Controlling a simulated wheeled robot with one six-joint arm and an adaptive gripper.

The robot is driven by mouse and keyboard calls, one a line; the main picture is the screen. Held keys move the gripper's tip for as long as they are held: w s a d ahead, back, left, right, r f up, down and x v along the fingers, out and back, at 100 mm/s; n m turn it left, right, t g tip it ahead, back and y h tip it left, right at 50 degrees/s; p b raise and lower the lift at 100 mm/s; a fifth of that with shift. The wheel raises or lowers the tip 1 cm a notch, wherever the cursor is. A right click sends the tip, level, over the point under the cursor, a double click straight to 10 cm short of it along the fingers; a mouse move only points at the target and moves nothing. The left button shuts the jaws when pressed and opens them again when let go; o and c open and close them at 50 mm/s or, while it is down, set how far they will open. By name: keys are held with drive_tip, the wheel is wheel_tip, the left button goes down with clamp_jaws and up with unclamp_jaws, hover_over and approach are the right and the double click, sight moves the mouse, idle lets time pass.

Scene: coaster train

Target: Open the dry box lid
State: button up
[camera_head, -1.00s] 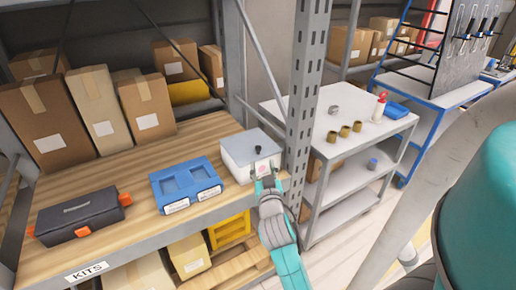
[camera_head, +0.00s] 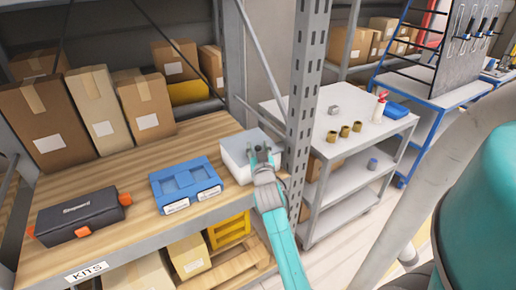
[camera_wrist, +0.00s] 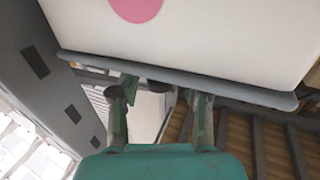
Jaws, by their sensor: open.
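The dry box (camera_head: 236,150) is a pale grey-white box at the right end of the wooden shelf, beside the metal post. Its lid looks closed. My gripper (camera_head: 262,152) is open at the lid, over the spot where the black knob showed earlier; it hides the knob in the head view. In the wrist view, the white front of the dry box (camera_wrist: 220,35) with a pink round mark fills the top, above a grey edge. My gripper (camera_wrist: 160,95) shows there with its fingers apart. A dark shape lies between the fingertips; I cannot tell whether they touch it.
A blue case (camera_head: 186,184) lies left of the dry box, and a black toolbox (camera_head: 77,215) with orange latches further left. The perforated post (camera_head: 305,100) stands close on the right. A grey cart (camera_head: 300,112) with brass-coloured cups is beyond it. Cardboard boxes (camera_head: 148,108) stand behind.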

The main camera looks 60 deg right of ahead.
clamp_jaws()
drive_tip(key=shift+r, duration=0.1)
